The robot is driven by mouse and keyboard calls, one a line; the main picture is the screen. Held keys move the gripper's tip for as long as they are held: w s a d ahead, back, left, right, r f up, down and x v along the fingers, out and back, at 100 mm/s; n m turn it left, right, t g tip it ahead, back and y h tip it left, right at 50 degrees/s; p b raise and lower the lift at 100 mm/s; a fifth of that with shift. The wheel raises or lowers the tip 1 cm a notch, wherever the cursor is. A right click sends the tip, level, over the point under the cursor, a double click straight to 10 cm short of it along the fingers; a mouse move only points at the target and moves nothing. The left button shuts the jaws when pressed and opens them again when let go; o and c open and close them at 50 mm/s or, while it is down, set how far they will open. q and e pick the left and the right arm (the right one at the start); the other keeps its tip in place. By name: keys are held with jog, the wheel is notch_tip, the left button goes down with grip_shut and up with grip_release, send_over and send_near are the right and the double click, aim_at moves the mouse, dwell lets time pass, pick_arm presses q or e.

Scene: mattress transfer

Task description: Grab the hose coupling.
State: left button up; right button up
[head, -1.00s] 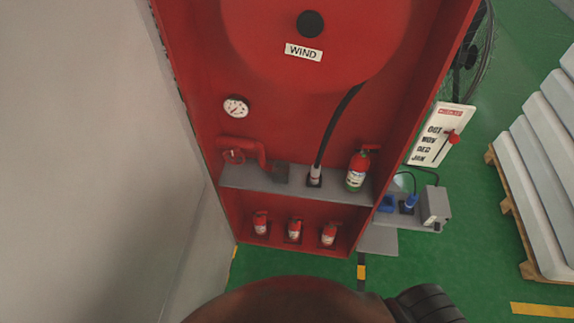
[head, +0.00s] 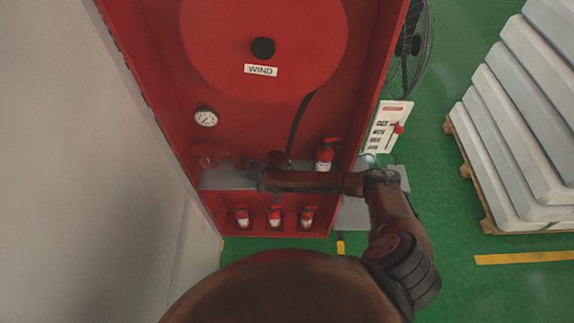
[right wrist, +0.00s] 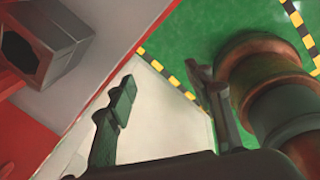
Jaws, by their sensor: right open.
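The black hose (head: 299,122) hangs down from the reel in the red cabinet. Its lower end, where the hose coupling sits on the grey shelf, is hidden behind my right gripper and arm in the head view. My right gripper (head: 270,168) is in front of the shelf, beside the end of the red pipe. In the right wrist view my right gripper (right wrist: 160,85) is open with nothing between its fingers, and the coupling does not show. A grey block with a dark opening (right wrist: 48,48) is left of the fingers there. My left gripper is not in view.
The red pipe with its valve (head: 210,156) is left on the grey shelf (head: 225,178); a fire extinguisher (head: 325,155) is on the right. Several small extinguishers (head: 275,217) stand below. Stacked mattresses (head: 500,155) are on a pallet at right.

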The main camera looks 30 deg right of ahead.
jog(key=w+d+r+n, duration=0.1)
jog(key=w+d+r, duration=0.1)
jog(key=d+r, duration=0.1)
jog(key=w+d+r+n+h, duration=0.1)
jog(key=w+d+r, duration=0.1)
jog(key=d+r, duration=0.2)
jog(key=w+d+r+n+h+p, duration=0.1)
jog(key=w+d+r+n, duration=0.1)
jog(key=d, duration=0.4)
jog(key=shift+d+r+g, duration=0.25)
jog(key=shift+r+g, duration=0.05)
jog(key=shift+r, duration=0.6)
jog(key=shift+d, duration=0.15)
notch_tip(320, 180, down, 2)
jog(key=shift+w, duration=0.1)
jog(key=shift+w+a+f+p, duration=0.15)
jog(key=shift+f+p, duration=0.3)
jog(key=shift+f, duration=0.95)
jog(key=shift+w+a+f+p, duration=0.15)
jog(key=shift+f+p, duration=0.25)
jog(key=shift+f, duration=0.95)
jog(key=shift+d, duration=0.1)
jog(key=shift+c, duration=0.4)
grip_shut()
